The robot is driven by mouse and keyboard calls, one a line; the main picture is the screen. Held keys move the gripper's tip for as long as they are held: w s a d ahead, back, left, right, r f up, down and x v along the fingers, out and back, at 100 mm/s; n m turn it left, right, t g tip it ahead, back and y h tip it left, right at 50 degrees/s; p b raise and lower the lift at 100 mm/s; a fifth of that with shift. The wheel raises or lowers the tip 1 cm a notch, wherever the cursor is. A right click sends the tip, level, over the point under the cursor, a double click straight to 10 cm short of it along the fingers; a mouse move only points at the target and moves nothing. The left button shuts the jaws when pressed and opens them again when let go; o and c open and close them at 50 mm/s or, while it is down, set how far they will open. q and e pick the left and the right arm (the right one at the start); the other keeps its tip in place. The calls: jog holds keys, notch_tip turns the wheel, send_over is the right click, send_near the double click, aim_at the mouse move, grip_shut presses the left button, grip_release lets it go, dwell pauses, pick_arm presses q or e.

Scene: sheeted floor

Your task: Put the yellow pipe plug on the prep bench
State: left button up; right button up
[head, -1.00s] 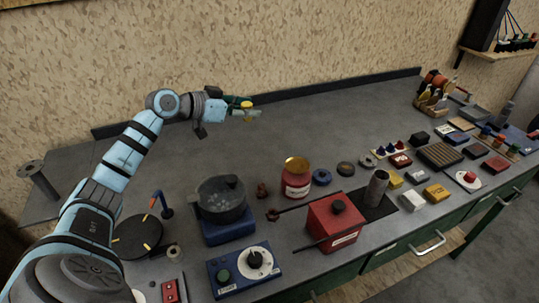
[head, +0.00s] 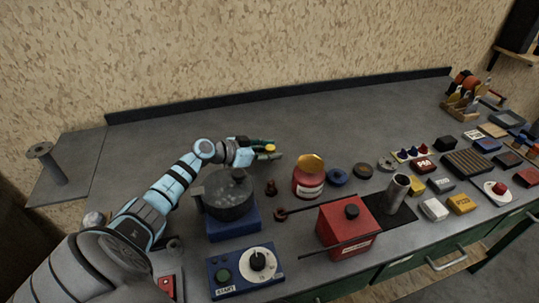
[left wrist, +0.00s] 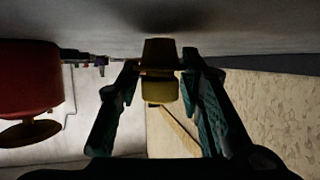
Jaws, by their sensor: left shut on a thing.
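The yellow pipe plug (head: 270,148) is between the fingers of my left gripper (head: 266,149), over the grey prep bench (head: 330,125). In the left wrist view, my left gripper (left wrist: 158,75) is shut on the plug (left wrist: 158,90), which has a yellow body and a browner wide end. That wide end is very close to the bench surface (left wrist: 90,22), which fills the top of that view. I cannot tell whether it touches. My right gripper is not in view.
A red can with a gold lid (head: 309,178) stands right of my left gripper. A dark pot (head: 228,198) on a blue base and a small dark red piece (head: 271,187) are nearer. Several small items crowd the bench's right side. The back middle is clear.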

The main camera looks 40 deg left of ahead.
pick_arm(q)
jog(key=shift+s+f, duration=0.1)
jog(key=shift+f, duration=0.1)
jog(key=shift+f, duration=0.1)
jog(key=o, duration=0.9)
